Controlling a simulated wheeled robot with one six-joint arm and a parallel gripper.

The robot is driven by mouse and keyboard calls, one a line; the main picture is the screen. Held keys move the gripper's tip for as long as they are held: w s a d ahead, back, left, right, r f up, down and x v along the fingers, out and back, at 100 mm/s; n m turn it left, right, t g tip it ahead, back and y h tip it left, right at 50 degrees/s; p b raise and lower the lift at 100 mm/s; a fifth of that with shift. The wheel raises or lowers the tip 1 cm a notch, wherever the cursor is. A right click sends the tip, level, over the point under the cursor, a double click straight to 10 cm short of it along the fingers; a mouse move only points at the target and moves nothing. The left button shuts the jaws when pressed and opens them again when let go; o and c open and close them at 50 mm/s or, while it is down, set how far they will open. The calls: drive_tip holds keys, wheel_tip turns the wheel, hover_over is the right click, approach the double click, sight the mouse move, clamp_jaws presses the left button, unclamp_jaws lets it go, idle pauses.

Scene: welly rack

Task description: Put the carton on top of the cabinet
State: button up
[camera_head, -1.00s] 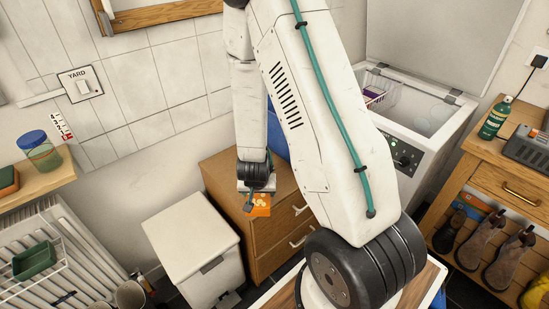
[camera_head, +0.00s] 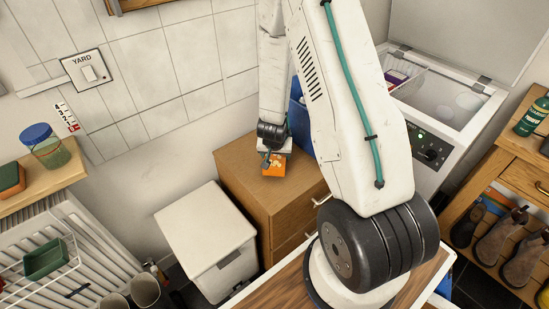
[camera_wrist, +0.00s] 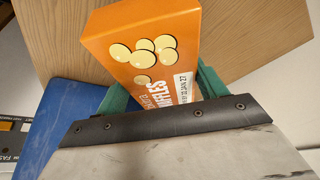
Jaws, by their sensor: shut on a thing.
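The orange carton (camera_head: 274,165), with pale round shapes printed on its face, is in my gripper (camera_head: 271,157). In the wrist view the carton (camera_wrist: 142,52) stands out between the two green fingers, and its lower end is hidden by my gripper. The wooden cabinet (camera_head: 242,174) is below and around the carton in the head view, with pull handles on its front. The carton is over the cabinet top, toward its back right part. I cannot tell whether the carton touches the top.
A blue object (camera_head: 298,122) stands at the cabinet's back right, close to my gripper. A white lidded bin (camera_head: 205,228) is left of the cabinet. An open chest freezer (camera_head: 440,105) is at the right. The cabinet top's left part is clear.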

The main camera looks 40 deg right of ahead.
drive_tip(key=shift+s+a+f, duration=0.15)
drive_tip(key=shift+f, duration=0.3)
drive_tip(key=shift+s+a+f, duration=0.1)
drive_tip(key=shift+f, duration=0.3)
drive_tip(key=shift+d+f, duration=0.15)
drive_tip(key=shift+f, duration=0.35)
drive_tip(key=shift+f, duration=0.15)
drive_tip(key=o, duration=1.4)
drive_tip(key=shift+c, duration=0.2)
